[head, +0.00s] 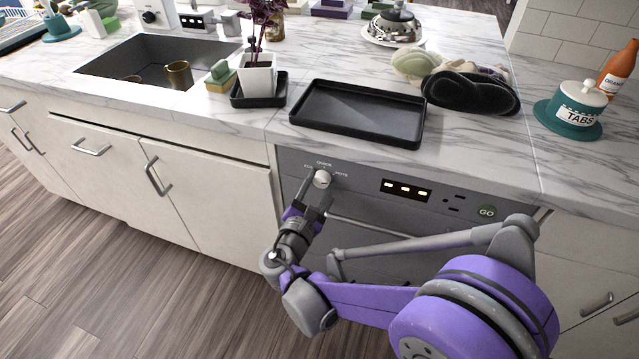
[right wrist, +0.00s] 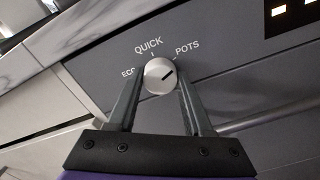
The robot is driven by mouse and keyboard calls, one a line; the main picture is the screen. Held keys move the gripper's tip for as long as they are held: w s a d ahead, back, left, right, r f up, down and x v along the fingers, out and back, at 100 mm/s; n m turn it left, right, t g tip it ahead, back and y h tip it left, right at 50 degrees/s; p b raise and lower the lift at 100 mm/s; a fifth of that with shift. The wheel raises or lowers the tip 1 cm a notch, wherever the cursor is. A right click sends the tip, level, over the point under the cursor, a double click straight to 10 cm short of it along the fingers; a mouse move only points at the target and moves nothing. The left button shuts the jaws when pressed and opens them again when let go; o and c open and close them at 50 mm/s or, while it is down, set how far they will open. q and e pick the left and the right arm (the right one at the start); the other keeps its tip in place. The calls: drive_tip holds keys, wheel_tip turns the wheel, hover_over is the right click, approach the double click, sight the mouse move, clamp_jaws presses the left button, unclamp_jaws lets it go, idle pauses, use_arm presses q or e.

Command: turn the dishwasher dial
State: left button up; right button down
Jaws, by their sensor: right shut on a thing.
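The dishwasher (head: 360,205) is built in under the counter, with a grey control panel. Its round white dial (head: 322,179) sits at the panel's left, with the labels ECO, QUICK and POTS around it. My left gripper is not in view.
A lit display (head: 406,189) and a GO button (head: 487,212) are on the panel to the right. On the counter above are a black tray (head: 358,112), a potted plant (head: 257,76) and a teal TABS jar (head: 573,112). The sink (head: 150,62) is at the left.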

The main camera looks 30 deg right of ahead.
idle(0.4)
drive_tip(key=shift+c, duration=1.5)
unclamp_jaws()
drive_tip(key=shift+a, duration=0.1)
drive_tip(key=v, duration=1)
drive_tip(key=shift+s+a+p, duration=0.2)
drive_tip(key=shift+a+p, duration=0.05)
drive_tip(key=shift+p, duration=0.15)
